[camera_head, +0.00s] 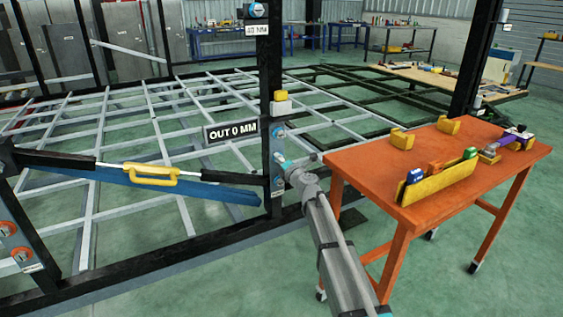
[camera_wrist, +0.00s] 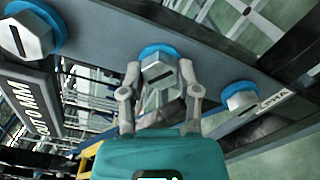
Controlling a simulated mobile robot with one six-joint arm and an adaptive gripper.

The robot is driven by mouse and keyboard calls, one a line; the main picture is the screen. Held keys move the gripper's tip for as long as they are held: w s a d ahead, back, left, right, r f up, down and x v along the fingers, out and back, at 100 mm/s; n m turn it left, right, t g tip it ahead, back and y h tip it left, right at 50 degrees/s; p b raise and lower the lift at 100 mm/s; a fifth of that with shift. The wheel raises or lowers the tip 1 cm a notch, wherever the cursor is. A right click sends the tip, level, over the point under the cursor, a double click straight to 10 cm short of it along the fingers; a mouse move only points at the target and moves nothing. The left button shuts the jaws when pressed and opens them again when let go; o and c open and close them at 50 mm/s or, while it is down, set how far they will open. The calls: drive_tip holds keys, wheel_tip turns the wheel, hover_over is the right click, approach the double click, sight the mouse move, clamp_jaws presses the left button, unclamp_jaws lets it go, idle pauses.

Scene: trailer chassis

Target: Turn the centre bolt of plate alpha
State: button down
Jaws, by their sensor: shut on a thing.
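Plate alpha (camera_wrist: 215,72) is a dark plate with three large hex bolts on blue washers, labelled ALPHA at one end. In the wrist view the centre bolt (camera_wrist: 161,84) is between the two fingers of my gripper (camera_wrist: 160,70), which is shut on its head. The slot on the bolt's face runs slightly tilted. One outer bolt (camera_wrist: 33,37) is at upper left, the other (camera_wrist: 241,97) at right, both clear of the fingers. In the head view plate alpha is on the black post (camera_head: 268,90), and my gripper (camera_head: 283,163) reaches its middle, partly hiding the centre bolt.
A sign (camera_head: 231,130) reading OUT 0 MM sits left of the post. A black bar with a yellow handle (camera_head: 150,173) and a blue beam (camera_head: 185,188) lie left. An orange table (camera_head: 470,190) with tools stands close right of my arm.

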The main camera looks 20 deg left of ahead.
drive_tip(key=shift+d+m, duration=0.15)
drive_tip(key=shift+m, duration=1.55)
drive_tip(key=c, duration=0.6)
unclamp_jaws()
drive_tip(key=shift+o, duration=1.4)
drive_tip(key=v, duration=1.2)
